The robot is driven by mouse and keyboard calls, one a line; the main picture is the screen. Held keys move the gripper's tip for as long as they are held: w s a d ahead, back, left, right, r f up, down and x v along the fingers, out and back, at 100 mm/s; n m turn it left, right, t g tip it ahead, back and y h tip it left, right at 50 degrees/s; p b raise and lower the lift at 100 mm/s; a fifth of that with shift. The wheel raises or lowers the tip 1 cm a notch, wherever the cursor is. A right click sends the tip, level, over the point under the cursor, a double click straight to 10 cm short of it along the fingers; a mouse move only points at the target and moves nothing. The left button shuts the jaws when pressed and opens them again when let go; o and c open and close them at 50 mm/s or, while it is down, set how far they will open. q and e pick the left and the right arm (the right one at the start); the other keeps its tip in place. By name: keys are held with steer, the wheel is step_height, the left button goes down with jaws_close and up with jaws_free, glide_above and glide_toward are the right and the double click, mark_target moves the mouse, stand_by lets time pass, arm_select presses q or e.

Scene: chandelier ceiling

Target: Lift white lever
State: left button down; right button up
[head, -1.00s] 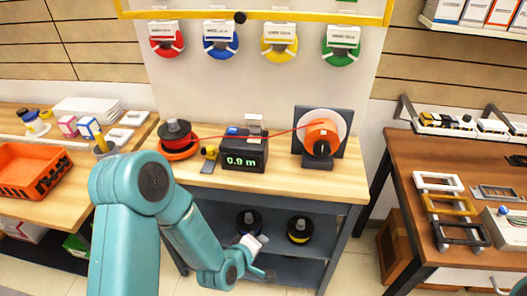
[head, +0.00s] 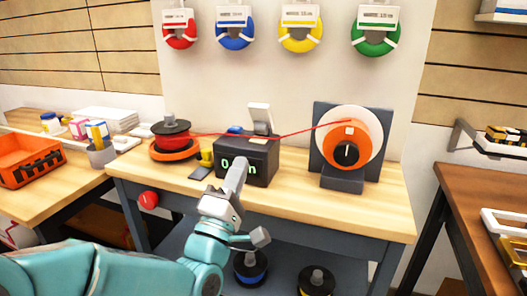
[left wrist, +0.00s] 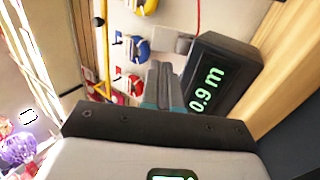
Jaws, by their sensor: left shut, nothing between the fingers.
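The white lever (head: 260,117) stands up from the top of a black length meter (head: 262,160) on the wooden bench. A red wire runs past it. My left gripper (head: 238,172) is shut and empty, in front of the meter and below the lever. It covers part of the green display and is apart from the lever in the picture; whether it touches the meter is unclear. In the left wrist view, the shut fingers (left wrist: 161,85) point toward the meter (left wrist: 213,78), whose display reads 0.9 m. A pale piece there (left wrist: 172,42) looks like the lever. My right gripper is not visible.
A red wire spool (head: 172,138) stands left of the meter, an orange winder (head: 347,150) right of it. Coloured coils (head: 300,38) hang on the wall behind. The front bench edge (head: 320,215) is clear. More spools (head: 250,270) sit on the lower shelf.

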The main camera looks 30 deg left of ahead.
mark_target(259, 112)
arm_select(q)
steer(key=shift+s+a+f+y+b, duration=0.25)
steer(key=shift+s+f+y+b, duration=0.05)
steer(key=shift+s+f+b, duration=0.3)
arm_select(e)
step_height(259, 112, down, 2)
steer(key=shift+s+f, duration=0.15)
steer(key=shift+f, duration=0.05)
arm_select(q)
steer(key=p+x, duration=0.1)
steer(key=x, duration=1.3)
steer(key=shift+d+r+p, duration=0.1)
steer(key=shift+d+p, duration=0.05)
steer(key=shift+p, duration=0.25)
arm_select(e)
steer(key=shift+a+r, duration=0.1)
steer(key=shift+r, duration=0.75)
